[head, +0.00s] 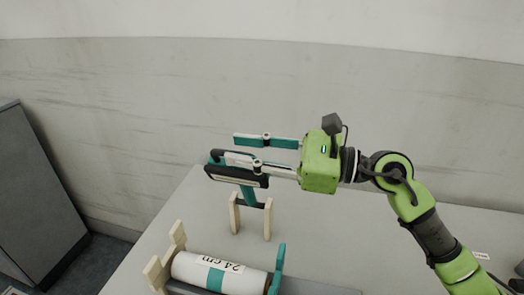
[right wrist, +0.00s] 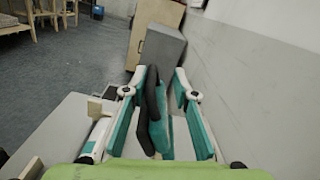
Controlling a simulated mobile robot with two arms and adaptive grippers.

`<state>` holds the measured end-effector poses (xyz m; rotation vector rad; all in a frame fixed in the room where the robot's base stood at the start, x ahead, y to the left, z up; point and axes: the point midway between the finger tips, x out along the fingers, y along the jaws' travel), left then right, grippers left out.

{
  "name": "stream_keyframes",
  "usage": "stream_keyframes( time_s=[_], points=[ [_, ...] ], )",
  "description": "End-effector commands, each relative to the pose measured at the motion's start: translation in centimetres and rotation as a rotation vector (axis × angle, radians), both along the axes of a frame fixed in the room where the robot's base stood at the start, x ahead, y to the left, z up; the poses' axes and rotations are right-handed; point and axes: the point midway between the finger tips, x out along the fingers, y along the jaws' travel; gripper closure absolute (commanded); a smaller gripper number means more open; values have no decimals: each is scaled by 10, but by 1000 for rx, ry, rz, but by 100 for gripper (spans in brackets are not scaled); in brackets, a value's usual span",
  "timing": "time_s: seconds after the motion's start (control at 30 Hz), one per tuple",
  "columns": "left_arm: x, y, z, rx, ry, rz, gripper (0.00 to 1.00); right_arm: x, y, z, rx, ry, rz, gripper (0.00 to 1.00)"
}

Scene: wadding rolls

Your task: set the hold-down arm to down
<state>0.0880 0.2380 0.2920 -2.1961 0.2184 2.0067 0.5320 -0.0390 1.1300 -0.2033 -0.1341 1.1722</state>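The hold-down arm (head: 248,194) is teal with black parts at its upper end. It stands raised, rising from a pivot between two wooden posts (head: 268,218). My right gripper (head: 235,153) is at its upper end, fingers pointing left and spread apart. In the right wrist view the black and teal arm (right wrist: 153,120) stands between the open fingers (right wrist: 155,88), with gaps visible on both sides. A white roll (head: 222,272) with a teal band and a "24 cm" label lies in front of the posts. My left gripper is not in view.
A wooden bracket (head: 165,262) stands at the roll's left end and a teal upright (head: 278,268) at its right. The table (head: 330,240) is clear right of the posts. A wall (head: 110,120) runs behind, and a grey cabinet (head: 35,195) stands at the left.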

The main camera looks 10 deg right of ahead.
Motion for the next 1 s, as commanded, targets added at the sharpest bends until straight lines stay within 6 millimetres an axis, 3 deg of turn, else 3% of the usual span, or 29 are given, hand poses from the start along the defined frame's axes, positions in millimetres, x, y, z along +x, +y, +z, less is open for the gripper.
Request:
stream_keyframes(
  time_s=[0.5, 0.7, 1.0],
  points=[
    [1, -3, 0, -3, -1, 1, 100, -37, -89, -2, -5, 3, -3, 74],
    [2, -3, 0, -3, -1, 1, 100, -43, -105, -1, -3, 1, -2, 74],
    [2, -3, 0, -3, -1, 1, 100, -45, -108, -1, -2, 1, -1, 74]
  ],
)
